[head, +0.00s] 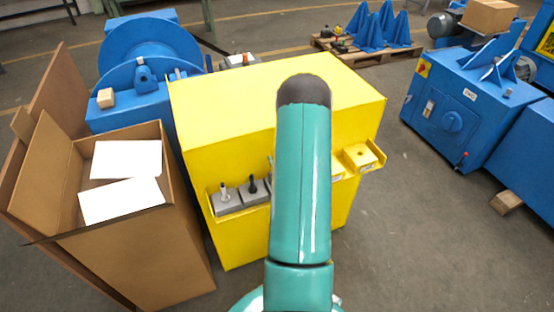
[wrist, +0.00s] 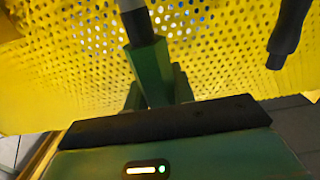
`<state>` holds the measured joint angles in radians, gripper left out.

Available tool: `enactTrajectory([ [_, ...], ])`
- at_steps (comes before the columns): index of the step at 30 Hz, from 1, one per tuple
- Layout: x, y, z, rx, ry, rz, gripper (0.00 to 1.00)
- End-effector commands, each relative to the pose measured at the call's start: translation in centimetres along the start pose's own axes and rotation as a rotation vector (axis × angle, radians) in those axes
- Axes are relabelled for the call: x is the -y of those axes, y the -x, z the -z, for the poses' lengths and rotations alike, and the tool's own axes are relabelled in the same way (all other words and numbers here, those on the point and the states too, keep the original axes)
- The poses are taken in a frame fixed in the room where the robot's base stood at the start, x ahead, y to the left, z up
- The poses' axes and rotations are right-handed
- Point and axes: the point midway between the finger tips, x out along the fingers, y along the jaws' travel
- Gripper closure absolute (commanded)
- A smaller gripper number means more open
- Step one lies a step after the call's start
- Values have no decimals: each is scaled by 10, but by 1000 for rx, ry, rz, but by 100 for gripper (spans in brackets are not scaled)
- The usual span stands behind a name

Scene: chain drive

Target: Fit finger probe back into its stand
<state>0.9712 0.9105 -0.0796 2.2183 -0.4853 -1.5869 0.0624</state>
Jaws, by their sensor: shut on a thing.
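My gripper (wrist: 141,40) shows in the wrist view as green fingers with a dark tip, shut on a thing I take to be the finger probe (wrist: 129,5). In the head view my arm hides the gripper and the probe. A yellow block (head: 360,156) with a small dark hole and nothing in it sits on the right part of the cabinet's front ledge. I cannot tell for sure whether it is the probe's stand.
The yellow cabinet (head: 230,115) stands ahead. Grey blocks holding a light-tipped tool (head: 224,191) and a black tool (head: 253,186) sit on the ledge's left. A black rod (wrist: 288,32) is at right in the wrist view. An open cardboard box (head: 150,240) stands at left.

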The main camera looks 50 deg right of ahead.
Motion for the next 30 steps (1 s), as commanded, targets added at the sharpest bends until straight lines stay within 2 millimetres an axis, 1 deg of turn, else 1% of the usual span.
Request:
enactTrajectory([
  [15, 0, 0, -11, -2, 0, 0, 100],
  [16, 0, 0, -11, -2, 1, 0, 69],
  [19, 0, 0, -11, -2, 0, 0, 50],
  [27, 0, 0, -11, 0, 0, 0, 50],
  [30, 0, 4, -11, 0, 0, -1, 50],
])
